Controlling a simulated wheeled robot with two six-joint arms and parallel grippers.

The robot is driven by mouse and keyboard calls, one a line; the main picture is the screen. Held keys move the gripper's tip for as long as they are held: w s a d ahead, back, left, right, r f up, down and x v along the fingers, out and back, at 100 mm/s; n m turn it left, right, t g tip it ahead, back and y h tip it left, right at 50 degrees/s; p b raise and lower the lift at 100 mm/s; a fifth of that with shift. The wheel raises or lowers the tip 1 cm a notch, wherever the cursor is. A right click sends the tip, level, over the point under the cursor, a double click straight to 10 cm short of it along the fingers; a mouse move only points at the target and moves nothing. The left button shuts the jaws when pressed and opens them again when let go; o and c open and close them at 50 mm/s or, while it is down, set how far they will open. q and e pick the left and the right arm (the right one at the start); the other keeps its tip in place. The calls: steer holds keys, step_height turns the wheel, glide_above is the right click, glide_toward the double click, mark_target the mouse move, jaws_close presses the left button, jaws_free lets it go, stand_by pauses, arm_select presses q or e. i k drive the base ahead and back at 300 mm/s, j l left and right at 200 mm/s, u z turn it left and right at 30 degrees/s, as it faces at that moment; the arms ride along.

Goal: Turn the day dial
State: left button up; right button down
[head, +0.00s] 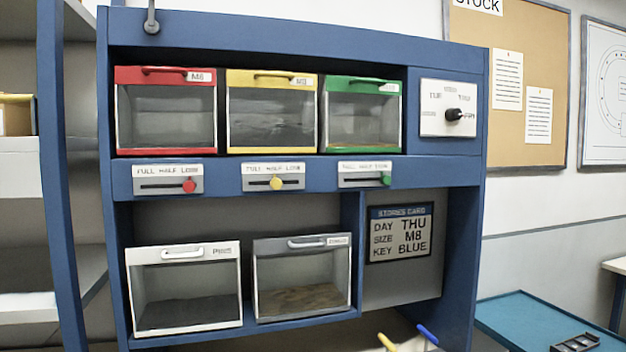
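The day dial (454,114) is a black knob on a white plate (433,125) at the upper right of the blue cabinet. Small labels ring the knob, too blurred to read surely. The knob seems to extend toward the right-hand label. The stores card (400,232) below it reads DAY THU, SIZE M8, KEY BLUE. Neither of my grippers is in view.
Red (166,110), yellow (272,111) and green (361,113) fronted bins sit left of the dial, with sliders below them. Two more bins (185,286) stand lower. Yellow and blue handles (428,335) poke up at the bottom. A blue-green surface (540,318) lies right.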

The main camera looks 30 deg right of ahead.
mark_target(451, 115)
steer(key=z, duration=1.7)
